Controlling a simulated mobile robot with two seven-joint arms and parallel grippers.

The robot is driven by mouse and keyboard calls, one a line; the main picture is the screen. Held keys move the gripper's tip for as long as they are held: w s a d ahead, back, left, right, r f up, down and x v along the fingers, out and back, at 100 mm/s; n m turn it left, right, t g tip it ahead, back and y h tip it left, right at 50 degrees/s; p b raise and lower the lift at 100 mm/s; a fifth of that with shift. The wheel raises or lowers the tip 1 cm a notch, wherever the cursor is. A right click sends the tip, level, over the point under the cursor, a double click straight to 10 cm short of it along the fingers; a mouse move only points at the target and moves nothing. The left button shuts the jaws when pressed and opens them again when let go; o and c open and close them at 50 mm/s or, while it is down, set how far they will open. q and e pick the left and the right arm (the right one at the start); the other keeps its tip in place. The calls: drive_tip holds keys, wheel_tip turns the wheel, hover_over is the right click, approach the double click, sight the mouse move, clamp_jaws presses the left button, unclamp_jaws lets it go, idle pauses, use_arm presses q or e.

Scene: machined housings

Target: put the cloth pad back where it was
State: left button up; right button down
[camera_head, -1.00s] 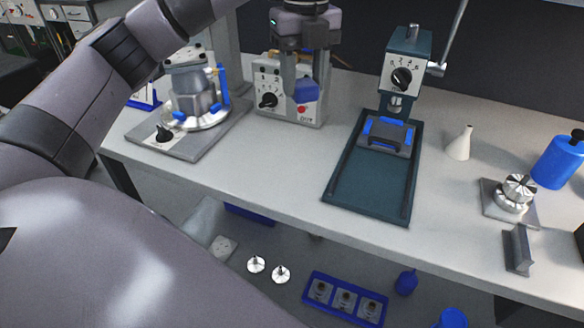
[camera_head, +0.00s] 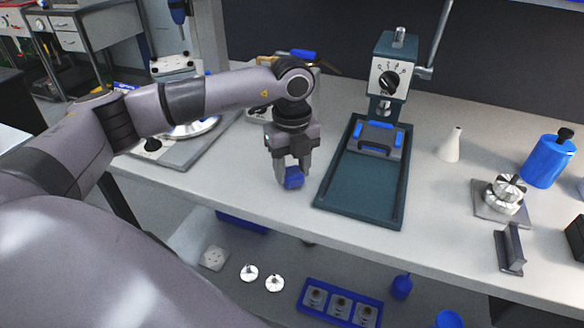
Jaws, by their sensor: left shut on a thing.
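My left gripper (camera_head: 292,177) points down over the front part of the bench, just left of the dark green press base. It is shut on a small blue pad (camera_head: 293,179), which shows between and below its fingertips. The pad is close to the bench top; I cannot tell whether it touches it. My right gripper is not in view.
The press (camera_head: 392,80) stands on its green tray-like base (camera_head: 360,188) with a grey and blue fixture (camera_head: 379,139) on it. A white cone bottle (camera_head: 451,146), blue bottle (camera_head: 549,160) and metal part (camera_head: 505,193) stand right. Behind my arm is a control box (camera_head: 258,113).

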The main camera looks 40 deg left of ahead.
sight(292, 172)
use_arm(q)
drive_tip(key=shift+f, duration=0.2)
drive_tip(key=shift+f, duration=0.2)
drive_tip(key=o, duration=1.1)
drive_tip(key=shift+r, duration=0.1)
drive_tip(key=shift+r, duration=0.25)
wheel_tip(292, 172, up, 12)
drive_tip(key=shift+f+b, duration=0.1)
drive_tip(key=shift+b, duration=0.2)
